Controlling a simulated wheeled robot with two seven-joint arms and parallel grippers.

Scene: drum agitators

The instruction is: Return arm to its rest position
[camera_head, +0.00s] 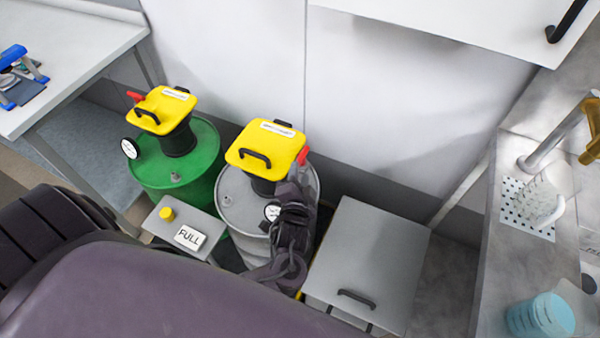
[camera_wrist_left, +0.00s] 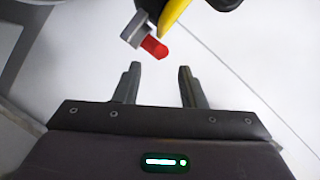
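My left arm crosses the bottom of the head view, and its dark left gripper (camera_head: 294,190) is beside the grey drum (camera_head: 238,205), just below the red lever (camera_head: 303,156) of its yellow agitator (camera_head: 266,145). In the left wrist view, the left gripper (camera_wrist_left: 159,68) has its two fingers apart with nothing between them. The red lever (camera_wrist_left: 154,47) shows just beyond the fingertips, on a grey fitting next to the yellow cover (camera_wrist_left: 172,14). My right gripper is not in view.
A green drum (camera_head: 205,160) with another yellow agitator (camera_head: 163,110) stands to the left. A box with a yellow button and a FULL sign (camera_head: 190,237) is in front. A grey cabinet (camera_head: 368,255) stands right of the grey drum, and a sink counter (camera_head: 512,262) is at far right.

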